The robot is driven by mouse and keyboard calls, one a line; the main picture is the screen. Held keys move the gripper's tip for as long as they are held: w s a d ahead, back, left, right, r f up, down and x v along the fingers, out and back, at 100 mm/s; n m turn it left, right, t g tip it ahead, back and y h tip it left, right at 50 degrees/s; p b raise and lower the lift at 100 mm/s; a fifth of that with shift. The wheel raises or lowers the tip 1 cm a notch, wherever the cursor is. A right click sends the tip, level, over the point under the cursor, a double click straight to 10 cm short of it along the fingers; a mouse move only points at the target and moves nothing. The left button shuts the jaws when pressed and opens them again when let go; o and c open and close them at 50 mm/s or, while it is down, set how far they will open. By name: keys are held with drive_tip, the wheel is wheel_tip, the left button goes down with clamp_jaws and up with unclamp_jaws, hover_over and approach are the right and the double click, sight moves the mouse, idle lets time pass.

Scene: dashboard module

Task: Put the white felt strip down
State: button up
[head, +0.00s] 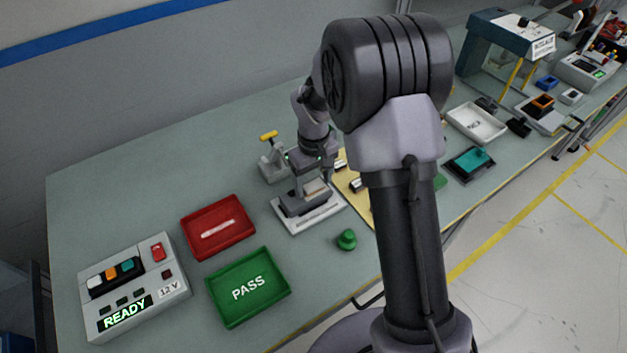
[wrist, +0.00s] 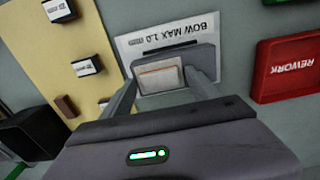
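A pale, off-white piece with a tan edge, which I take to be the white felt strip (wrist: 158,79), sits between my gripper's fingertips (wrist: 160,84) in the wrist view. The fingers meet its two sides. Behind it is a grey block fixture (wrist: 203,58) on a white plate marked BOW MAX 1.0 (wrist: 190,33). In the head view my gripper (head: 317,182) is low over this fixture (head: 297,203), with the pale piece (head: 316,188) at its tips. I cannot tell whether the piece touches the fixture.
A red tray (head: 243,248) and a green PASS tray (head: 283,285) lie left of the fixture, beside a READY tester box (head: 178,292). A green knob (head: 347,240) stands in front. A yellow-handled clamp (head: 270,162) stands behind. A tan board (wrist: 72,45) with small blocks adjoins.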

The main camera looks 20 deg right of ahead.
sight(314, 186)
drive_tip(key=s+a+r+m+t+p, duration=0.1)
drive_tip(key=s+r+p, duration=0.15)
drive_tip(key=r, duration=0.85)
drive_tip(key=s+r+m+t+p, duration=0.1)
drive_tip(key=s+r, duration=0.3)
drive_tip(key=r, duration=0.7)
drive_tip(key=s+a+r+m+t+y, duration=0.1)
drive_tip(key=s+r+m+t, duration=0.1)
drive_tip(key=s, duration=0.7)
drive_tip(key=s+a+r+m+t+y, duration=0.1)
drive_tip(key=s+a+r+m, duration=0.1)
drive_tip(key=s, duration=0.7)
drive_tip(key=shift+s+r+m+t, duration=0.4)
drive_tip(key=shift+r+m, duration=0.25)
drive_tip(key=shift+m, duration=0.35)
wheel_tip(314, 186, down, 8)
drive_tip(key=b, duration=0.7)
